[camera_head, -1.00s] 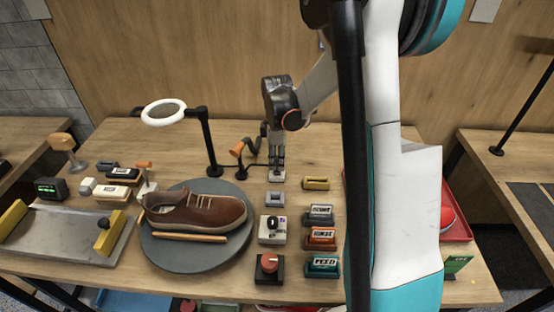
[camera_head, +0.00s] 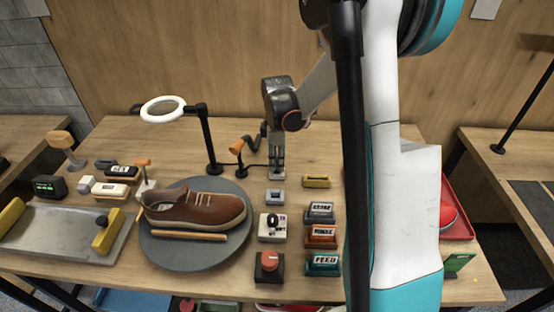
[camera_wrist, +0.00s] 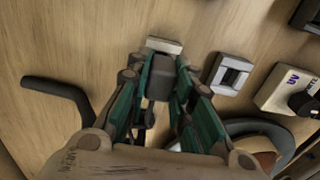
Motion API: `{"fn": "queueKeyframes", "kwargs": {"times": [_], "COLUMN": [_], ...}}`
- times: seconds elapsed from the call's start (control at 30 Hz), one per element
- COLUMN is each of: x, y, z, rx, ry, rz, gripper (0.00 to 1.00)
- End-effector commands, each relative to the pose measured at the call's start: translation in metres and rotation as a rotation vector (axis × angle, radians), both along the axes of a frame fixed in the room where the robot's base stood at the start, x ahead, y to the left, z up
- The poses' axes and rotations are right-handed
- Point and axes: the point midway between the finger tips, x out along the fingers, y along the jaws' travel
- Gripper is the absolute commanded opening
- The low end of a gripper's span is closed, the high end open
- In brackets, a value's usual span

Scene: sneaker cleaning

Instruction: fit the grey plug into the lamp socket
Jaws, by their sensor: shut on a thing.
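My gripper (camera_head: 277,168) points down at the back middle of the table, behind the grey square frame. In the wrist view my gripper (camera_wrist: 160,95) is shut on the dark grey plug (camera_wrist: 159,82). A pale block (camera_wrist: 164,45), seemingly the lamp socket, lies directly at the plug's far end. It also shows under the fingertips in the head view (camera_head: 277,177). I cannot tell how deep the plug sits in it. The ring lamp (camera_head: 163,109) on a black stand (camera_head: 209,145) stands to the left, its ring bright white.
A grey square frame (camera_head: 275,196) and a white knob box (camera_head: 272,227) stand in front of my gripper. A yellow block (camera_head: 317,181) is to the right. A brown shoe (camera_head: 195,210) lies on a round grey plate (camera_head: 180,258). An orange-headed bent arm (camera_head: 240,148) stands close left.

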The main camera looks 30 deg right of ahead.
Motion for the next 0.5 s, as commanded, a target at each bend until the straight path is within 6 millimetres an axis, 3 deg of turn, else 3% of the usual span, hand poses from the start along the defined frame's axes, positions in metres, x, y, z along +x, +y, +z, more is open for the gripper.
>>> {"fn": "queueKeyframes", "kwargs": {"times": [0.5], "x": [0.0], "y": [0.0], "z": [-0.013], "rx": [0.0], "ry": [0.0], "rz": [0.0], "gripper": [0.0]}}
